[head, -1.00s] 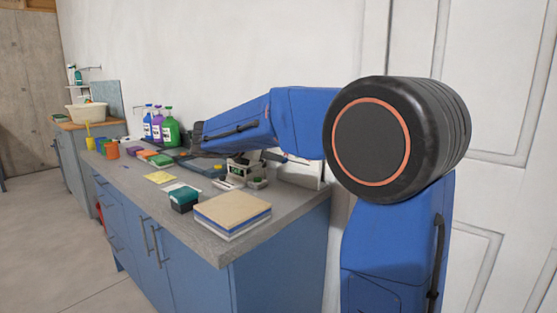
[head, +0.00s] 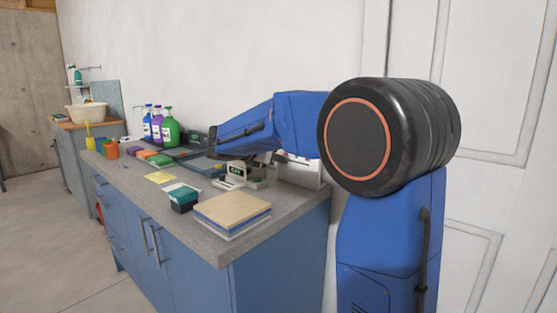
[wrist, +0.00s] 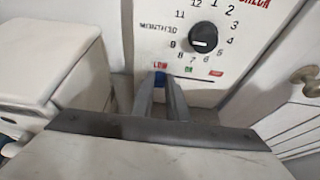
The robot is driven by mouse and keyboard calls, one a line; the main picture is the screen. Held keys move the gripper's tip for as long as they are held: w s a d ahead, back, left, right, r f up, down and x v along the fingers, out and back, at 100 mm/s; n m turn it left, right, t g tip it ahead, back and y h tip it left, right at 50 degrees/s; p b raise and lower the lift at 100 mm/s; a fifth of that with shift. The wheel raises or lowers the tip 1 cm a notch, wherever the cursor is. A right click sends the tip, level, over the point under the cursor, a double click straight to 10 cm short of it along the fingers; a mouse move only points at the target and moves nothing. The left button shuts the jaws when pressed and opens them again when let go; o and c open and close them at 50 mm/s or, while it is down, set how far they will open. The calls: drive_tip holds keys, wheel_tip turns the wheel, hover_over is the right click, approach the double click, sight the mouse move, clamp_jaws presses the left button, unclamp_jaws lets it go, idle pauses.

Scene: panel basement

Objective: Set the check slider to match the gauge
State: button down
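In the wrist view a white check panel (wrist: 145,15) carries a black month dial (wrist: 203,38) with its white mark towards 9. Below it is a label row: red LOW at left, a green label in the middle, a red one at right. A small pale gauge (head: 237,171) with green characters, seemingly OK, stands on the counter in the head view.
A white box (wrist: 50,55) stands close left of my fingers. On the counter (head: 215,243) are stacked boards (head: 232,212), a teal-and-black box (head: 183,198), a yellow note (head: 160,177) and spray bottles (head: 168,125). A round knob (wrist: 305,80) is at right.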

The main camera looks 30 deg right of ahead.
approach(308, 166)
drive_tip(key=x, duration=0.5)
drive_tip(key=shift+w+d+f, duration=0.1)
drive_tip(key=shift+d, duration=0.05)
drive_tip(key=c, duration=1.7)
unclamp_jaws()
drive_tip(key=v, duration=1.7)
